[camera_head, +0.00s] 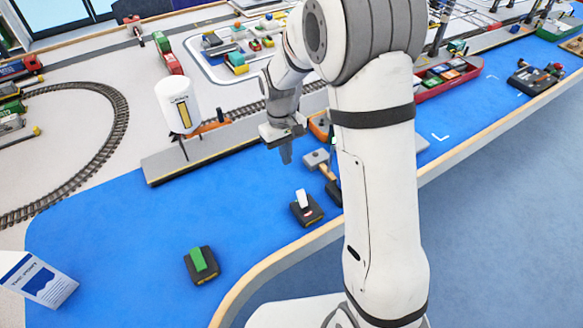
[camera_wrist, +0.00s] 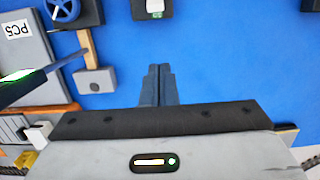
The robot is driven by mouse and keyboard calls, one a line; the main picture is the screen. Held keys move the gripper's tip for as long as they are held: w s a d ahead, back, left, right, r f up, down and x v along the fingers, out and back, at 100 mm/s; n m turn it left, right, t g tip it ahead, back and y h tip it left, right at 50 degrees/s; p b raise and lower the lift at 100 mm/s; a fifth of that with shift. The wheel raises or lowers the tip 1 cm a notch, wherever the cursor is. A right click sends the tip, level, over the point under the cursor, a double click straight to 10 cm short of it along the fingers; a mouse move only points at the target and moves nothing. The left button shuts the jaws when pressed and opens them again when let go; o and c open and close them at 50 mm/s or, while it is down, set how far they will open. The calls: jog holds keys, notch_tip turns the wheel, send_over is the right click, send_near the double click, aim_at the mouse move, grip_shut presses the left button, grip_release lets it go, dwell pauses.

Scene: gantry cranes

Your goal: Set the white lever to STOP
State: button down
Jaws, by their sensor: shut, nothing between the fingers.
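The white lever (camera_head: 302,198) stands up from a small dark base (camera_head: 308,214) with a red label, on the blue mat near its front edge. In the wrist view the white lever (camera_wrist: 155,5) is cut off by the top edge, so its tip and any STOP marking cannot be read. My gripper (camera_head: 286,159) hangs above the mat, behind the lever and a little to its left in the head view, apart from it. Its fingers (camera_wrist: 158,70) are together in the wrist view, with nothing between them.
A green lever (camera_head: 203,259) on a dark base stands front left. A wooden-handled tool with a grey head (camera_head: 316,158) lies right of my gripper. A grey rail strip (camera_head: 220,150) runs behind, with a white cylinder (camera_head: 177,106) above it.

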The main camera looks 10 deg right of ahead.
aim_at(302, 200)
jog(key=f, duration=0.3)
jog(key=s+f, duration=0.1)
jog(key=f, duration=0.4)
jog(key=shift+s+d+f+p, duration=0.15)
jog(key=shift+d+f+p, duration=0.1)
jog(key=shift+f+p, duration=0.05)
jog(key=s, duration=0.1)
jog(key=s+d+r+p, duration=0.1)
jog(key=shift+s+d+r, duration=0.1)
jog(key=shift+s+r, duration=0.1)
jog(key=shift+s, duration=0.15)
jog(key=shift+s+d, duration=0.15)
jog(key=shift+s, duration=0.1)
jog(key=shift+r, duration=0.1)
